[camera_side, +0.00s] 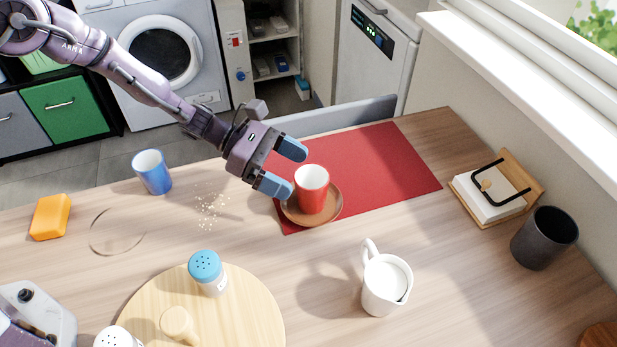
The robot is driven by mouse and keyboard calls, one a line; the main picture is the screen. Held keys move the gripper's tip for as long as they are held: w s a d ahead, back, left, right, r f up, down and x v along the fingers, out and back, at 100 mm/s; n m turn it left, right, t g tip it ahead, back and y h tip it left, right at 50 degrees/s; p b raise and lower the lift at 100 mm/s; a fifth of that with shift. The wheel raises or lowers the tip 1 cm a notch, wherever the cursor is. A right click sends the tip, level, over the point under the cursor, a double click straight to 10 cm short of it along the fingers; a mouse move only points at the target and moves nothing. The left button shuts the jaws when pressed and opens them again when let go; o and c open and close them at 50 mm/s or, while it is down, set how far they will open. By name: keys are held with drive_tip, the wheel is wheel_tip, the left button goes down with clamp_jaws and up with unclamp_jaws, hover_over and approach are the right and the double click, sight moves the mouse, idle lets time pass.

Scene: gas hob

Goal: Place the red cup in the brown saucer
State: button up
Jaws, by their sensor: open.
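The red cup (311,190) stands upright in the brown saucer (333,207), with its white inside facing up. The saucer lies on the near left part of a red placemat (385,170). My gripper (281,167) has two blue-tipped fingers, spread apart and empty. It is just to the left of the cup and above it in the picture. The lower finger's tip overlaps the saucer's left edge in view; I cannot tell if it touches.
A blue cup (152,172) and an orange sponge (50,217) are at left. A blue-topped shaker (207,272) stands on a round board (255,320). A white jug (385,283) stands in front. A napkin holder (495,190) and dark cup (544,238) are at right.

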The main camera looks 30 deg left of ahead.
drive_tip(key=v, duration=0.7)
drive_tip(key=s+a+r+m+g+y, duration=0.1)
drive_tip(key=s+a+r+m+y, duration=0.2)
drive_tip(key=s+r+m, duration=0.45)
drive_tip(key=s+a+r+m+g+y, duration=0.15)
drive_tip(key=r+m, duration=0.25)
drive_tip(key=r, duration=0.6)
drive_tip(key=s+a+r+m+t+y, duration=0.3)
drive_tip(key=s+a, duration=0.3)
drive_tip(key=s, duration=0.3)
drive_tip(key=s+a+r+m+t+y, duration=0.3)
drive_tip(key=s+a+r+m+y, duration=0.2)
drive_tip(key=s+a+m+y, duration=0.1)
drive_tip(key=s+a, duration=0.1)
drive_tip(key=s, duration=0.1)
drive_tip(key=shift+s, duration=0.35)
